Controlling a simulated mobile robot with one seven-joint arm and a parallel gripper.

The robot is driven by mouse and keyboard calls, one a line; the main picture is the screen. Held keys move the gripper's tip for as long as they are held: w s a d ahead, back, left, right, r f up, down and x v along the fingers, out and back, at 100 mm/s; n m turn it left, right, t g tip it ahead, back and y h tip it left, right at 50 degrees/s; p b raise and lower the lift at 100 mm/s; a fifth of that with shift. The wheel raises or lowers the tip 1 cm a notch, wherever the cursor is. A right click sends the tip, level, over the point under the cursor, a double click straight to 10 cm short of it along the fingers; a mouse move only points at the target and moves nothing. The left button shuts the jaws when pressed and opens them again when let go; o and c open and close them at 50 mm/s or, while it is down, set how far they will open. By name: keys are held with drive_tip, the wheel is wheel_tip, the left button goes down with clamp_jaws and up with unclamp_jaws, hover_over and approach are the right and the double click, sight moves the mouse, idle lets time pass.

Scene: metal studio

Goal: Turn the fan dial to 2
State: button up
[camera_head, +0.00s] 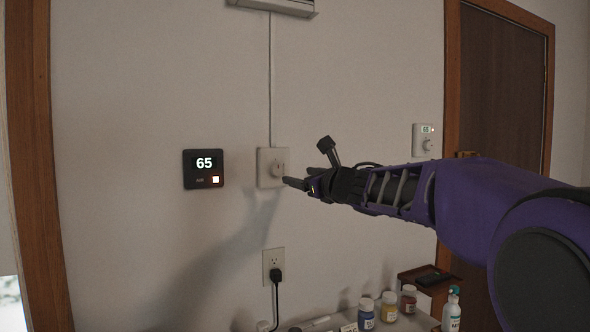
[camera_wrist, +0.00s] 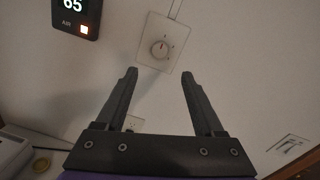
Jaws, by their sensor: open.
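The fan dial (camera_head: 279,163) is a round white knob on a pale square wall plate (camera_head: 264,180), with a cable running up from it. It also shows in the wrist view (camera_wrist: 160,49) with a small reddish mark near its top; the markings around it are too small to read. My gripper (camera_head: 296,170) is in front of the plate, at the dial's right in the head view. In the wrist view my gripper (camera_wrist: 159,74) is open and empty, its two dark fingers apart, with the dial ahead between and beyond the fingertips.
A black thermostat panel (camera_head: 203,169) reading 65 is left of the plate. An outlet (camera_head: 273,266) with a black plug is below. Several bottles (camera_head: 389,307) stand on a surface at the bottom.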

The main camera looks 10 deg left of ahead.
sight(279, 171)
drive_tip(key=p+x, duration=0.3)
drive_tip(key=x, duration=0.7)
drive_tip(key=shift+r+p, duration=0.15)
drive_tip(key=shift+p, duration=0.15)
drive_tip(key=shift+w+a, duration=0.35)
drive_tip(key=shift+c, duration=0.2)
clamp_jaws()
